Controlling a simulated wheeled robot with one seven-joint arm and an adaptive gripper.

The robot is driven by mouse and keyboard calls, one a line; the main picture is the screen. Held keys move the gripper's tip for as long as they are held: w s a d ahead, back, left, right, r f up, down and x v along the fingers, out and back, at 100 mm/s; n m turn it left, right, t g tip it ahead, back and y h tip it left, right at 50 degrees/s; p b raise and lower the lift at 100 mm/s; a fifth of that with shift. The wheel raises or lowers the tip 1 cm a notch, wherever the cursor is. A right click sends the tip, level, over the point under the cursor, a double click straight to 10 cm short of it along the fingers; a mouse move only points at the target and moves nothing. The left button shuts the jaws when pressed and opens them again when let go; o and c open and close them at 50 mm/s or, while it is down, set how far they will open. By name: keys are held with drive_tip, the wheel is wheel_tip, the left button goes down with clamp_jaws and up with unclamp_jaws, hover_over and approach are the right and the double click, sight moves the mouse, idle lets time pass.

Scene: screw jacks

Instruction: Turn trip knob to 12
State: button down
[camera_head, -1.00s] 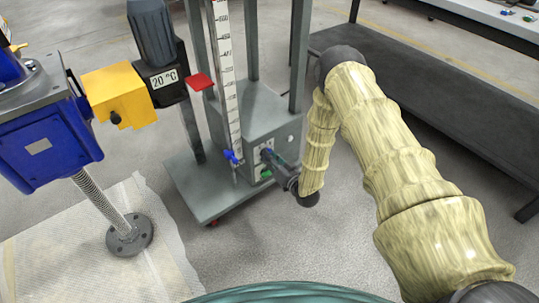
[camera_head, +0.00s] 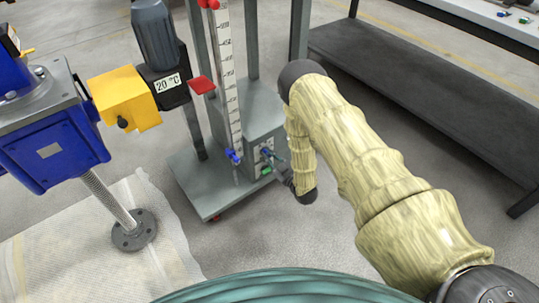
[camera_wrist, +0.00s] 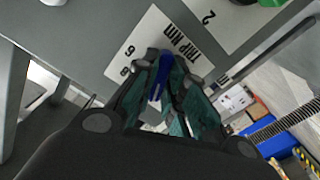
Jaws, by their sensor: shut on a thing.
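The trip knob (camera_wrist: 156,82) is a blue bar on a white label (camera_wrist: 146,50) marked "TRIP NM" in the wrist view.
A green knob (camera_head: 267,171) sits below my gripper on the same box. A ruler (camera_head: 230,85) with a blue pointer (camera_head: 233,157) stands just left. A blue screw jack (camera_head: 50,150) with a yellow coupling (camera_head: 124,98) is farther left. Open floor lies right of the stand.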

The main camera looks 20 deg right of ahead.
drive_tip(key=shift+n, duration=0.6)
drive_tip(key=c, duration=1.5)
unclamp_jaws()
drive_tip(key=shift+s, duration=0.1)
drive_tip(key=v, duration=1.2)
